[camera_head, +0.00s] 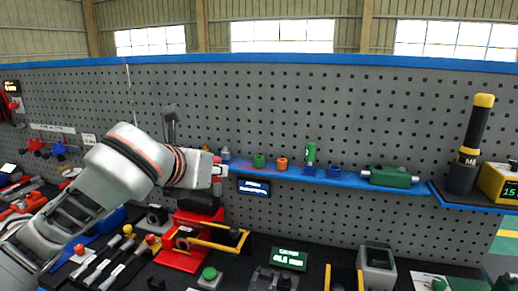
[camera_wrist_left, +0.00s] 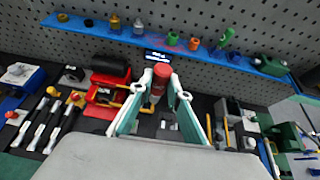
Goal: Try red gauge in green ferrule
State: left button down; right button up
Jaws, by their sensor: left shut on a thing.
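My left gripper (camera_head: 214,172) is in front of the pegboard, near the left part of the blue shelf. In the left wrist view my left gripper (camera_wrist_left: 158,90) has its two fingers closed on a red-topped cylinder, the red gauge (camera_wrist_left: 161,74). Its lower part is partly hidden between the fingers. The green ferrule (camera_head: 259,161) sits on the shelf, to the right of the gripper and apart from it. The ferrule also shows in the left wrist view (camera_wrist_left: 172,38), above and right of the gauge. My right gripper is not in view.
The blue shelf (camera_head: 345,181) also holds an orange ring (camera_head: 282,164), a green cylinder (camera_head: 311,151) near blue blocks, and a green block (camera_head: 390,177). A red stand with yellow bars (camera_head: 183,245) is below the gripper. Several handled tools lie at lower left.

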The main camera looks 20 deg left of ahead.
pick_arm(q)
jog(key=shift+r, duration=2.2)
